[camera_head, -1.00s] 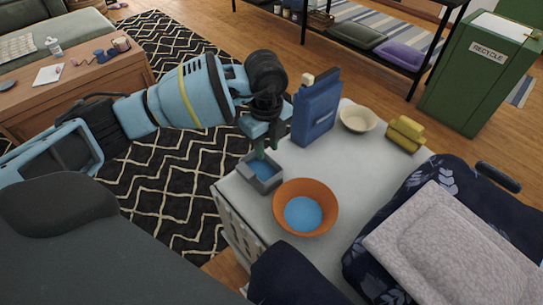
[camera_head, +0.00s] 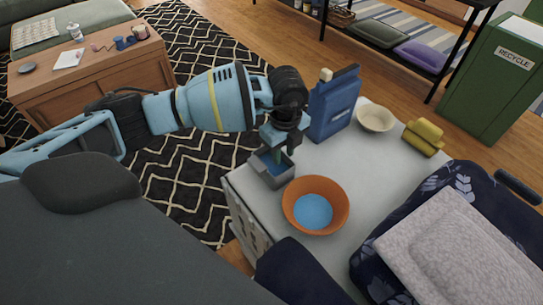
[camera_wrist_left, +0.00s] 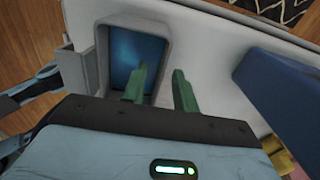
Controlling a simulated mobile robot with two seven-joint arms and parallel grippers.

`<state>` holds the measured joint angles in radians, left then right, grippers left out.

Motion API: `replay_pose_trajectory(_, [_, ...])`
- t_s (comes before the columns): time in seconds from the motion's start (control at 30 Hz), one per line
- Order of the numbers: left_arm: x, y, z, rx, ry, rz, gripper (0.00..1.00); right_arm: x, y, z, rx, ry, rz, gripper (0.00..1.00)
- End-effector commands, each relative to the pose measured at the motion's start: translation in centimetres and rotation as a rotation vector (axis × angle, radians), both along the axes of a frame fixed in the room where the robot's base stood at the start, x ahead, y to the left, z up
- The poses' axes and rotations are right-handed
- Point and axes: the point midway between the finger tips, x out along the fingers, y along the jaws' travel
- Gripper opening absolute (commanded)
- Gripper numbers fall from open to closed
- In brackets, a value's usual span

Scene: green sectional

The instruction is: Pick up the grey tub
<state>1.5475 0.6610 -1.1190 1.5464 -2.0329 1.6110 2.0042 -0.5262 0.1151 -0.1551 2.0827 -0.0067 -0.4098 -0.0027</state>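The grey tub (camera_head: 282,179) is a small open box with a blue inside, upright at the left edge of the white tabletop. It also shows in the left wrist view (camera_wrist_left: 136,48). My left gripper (camera_head: 280,156) points down at the tub. In the left wrist view its two green fingers (camera_wrist_left: 161,88) are apart. One finger overlaps the tub's blue inside and the other is outside its right wall, with the wall between them. I cannot tell whether either finger touches the wall. My right gripper is not in view.
An orange bowl (camera_head: 327,189) with a blue inside stands close beside the tub. A blue carton (camera_head: 334,108), a cream bowl (camera_head: 375,118) and yellow stacked items (camera_head: 423,137) stand farther back. A dark blue patterned thing (camera_head: 465,185) borders the right. The tabletop's middle is clear.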

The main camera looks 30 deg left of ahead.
Motion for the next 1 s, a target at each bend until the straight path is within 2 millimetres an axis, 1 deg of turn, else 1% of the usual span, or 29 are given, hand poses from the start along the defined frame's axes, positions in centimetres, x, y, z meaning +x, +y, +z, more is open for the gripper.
replay_pose_trajectory(0.03, [0.0,0.0,-0.9,0.0,0.002,0.0,0.29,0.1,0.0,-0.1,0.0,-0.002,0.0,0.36])
replay_pose_trajectory(0.1, [0.0,0.0,-1.6,0.0,0.002,0.0,0.29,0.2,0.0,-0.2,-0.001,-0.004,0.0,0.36])
replay_pose_trajectory(0.2, [0.0,0.0,-2.1,-0.001,0.0,0.0,0.29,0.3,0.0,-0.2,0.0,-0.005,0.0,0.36])
replay_pose_trajectory(0.43, [0.0,0.0,-2.2,-0.001,-0.001,0.0,0.29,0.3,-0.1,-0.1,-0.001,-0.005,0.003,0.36])
replay_pose_trajectory(0.47, [0.0,0.0,-2.2,-0.001,-0.001,0.0,0.26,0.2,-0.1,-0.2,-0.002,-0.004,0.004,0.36])
replay_pose_trajectory(0.67, [0.0,0.0,-2.2,-0.001,-0.001,0.0,0.0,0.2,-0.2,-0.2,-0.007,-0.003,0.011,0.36])
replay_pose_trajectory(1.0, [0.0,0.0,-2.1,-0.001,-0.001,0.0,0.0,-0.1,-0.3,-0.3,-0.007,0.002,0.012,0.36])
